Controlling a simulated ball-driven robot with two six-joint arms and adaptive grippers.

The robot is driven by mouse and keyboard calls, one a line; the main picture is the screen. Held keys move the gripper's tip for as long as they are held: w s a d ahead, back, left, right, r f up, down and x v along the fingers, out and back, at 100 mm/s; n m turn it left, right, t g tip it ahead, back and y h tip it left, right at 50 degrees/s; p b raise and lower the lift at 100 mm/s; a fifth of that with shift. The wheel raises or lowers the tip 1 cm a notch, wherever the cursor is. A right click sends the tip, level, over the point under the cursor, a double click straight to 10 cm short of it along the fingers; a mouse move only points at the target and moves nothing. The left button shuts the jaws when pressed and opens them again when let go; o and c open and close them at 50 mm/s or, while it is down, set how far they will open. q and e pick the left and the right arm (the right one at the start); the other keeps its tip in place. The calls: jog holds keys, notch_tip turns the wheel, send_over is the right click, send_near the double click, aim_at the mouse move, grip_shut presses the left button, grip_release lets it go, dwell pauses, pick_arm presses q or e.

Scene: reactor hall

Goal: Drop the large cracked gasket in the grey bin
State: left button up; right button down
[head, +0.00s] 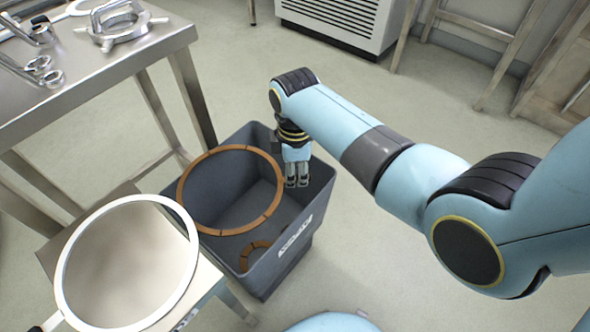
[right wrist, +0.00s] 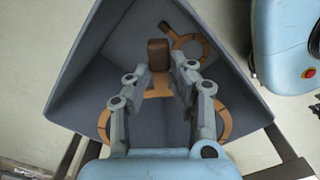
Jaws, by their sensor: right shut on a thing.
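The large orange-brown gasket (head: 187,205) is a ring with dark marks across it, held over the open top of the grey bin (head: 322,180). My right gripper (head: 297,182) is above the bin, shut on the gasket's right side. In the right wrist view the gripper (right wrist: 160,85) has its fingers at the gasket (right wrist: 226,122), with the bin's inner walls (right wrist: 110,55) around it. The fingers and palm hide part of the ring there. My left gripper is not in view.
A smaller orange-brown ring (head: 247,256) lies inside the bin. A steel table (head: 90,75) with wrenches and a metal handwheel-like part (head: 120,22) stands at upper left. A round white-rimmed object (head: 130,265) is at lower left beside the bin. Floor right of the bin is clear.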

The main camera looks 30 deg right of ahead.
jog(key=shift+r, duration=0.1)
jog(key=c, duration=1.1)
grip_release()
notch_tip(320, 180, up, 12)
